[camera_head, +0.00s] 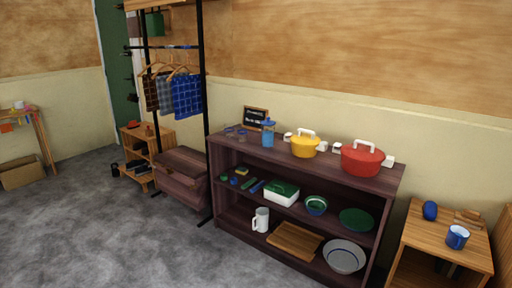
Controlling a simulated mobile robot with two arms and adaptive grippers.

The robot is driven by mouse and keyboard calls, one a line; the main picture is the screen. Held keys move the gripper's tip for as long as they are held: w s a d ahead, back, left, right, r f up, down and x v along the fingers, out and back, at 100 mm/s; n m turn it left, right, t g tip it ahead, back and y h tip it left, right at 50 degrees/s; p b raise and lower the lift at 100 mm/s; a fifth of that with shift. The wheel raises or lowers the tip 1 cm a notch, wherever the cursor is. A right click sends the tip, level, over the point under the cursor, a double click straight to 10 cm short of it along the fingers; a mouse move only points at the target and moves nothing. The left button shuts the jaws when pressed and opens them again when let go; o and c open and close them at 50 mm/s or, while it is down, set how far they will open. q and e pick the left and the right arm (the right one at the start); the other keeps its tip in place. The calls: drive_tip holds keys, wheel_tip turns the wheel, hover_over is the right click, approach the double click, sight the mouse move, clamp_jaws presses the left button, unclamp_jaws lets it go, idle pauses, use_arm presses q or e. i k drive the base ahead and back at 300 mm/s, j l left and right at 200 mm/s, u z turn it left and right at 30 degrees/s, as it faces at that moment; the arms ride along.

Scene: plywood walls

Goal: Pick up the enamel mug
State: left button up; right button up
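A blue mug with a pale inside (457,238), which looks like the enamel mug, stands upright on a small wooden side table (433,239) at the right. A white mug or jug with a handle (261,219) stands on the bottom shelf of the dark wooden shelf unit (228,207). Neither of my grippers shows in the head view.
A blue rounded object (430,210) and a wooden block-like item (468,217) share the side table. A yellow pot (304,147), a red pot (362,159) and a blue bottle (267,134) stand on the shelf unit. The grey floor (110,235) at left front is clear.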

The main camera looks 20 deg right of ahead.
sight(457, 236)
drive_tip(key=i+l+z, duration=0.25)
drive_tip(key=i+z, duration=0.6)
drive_tip(key=i, duration=0.2)
drive_tip(key=i+z, duration=0.45)
drive_tip(key=i+j+z, duration=0.4)
drive_tip(key=i, duration=0.15)
drive_tip(key=l, duration=0.05)
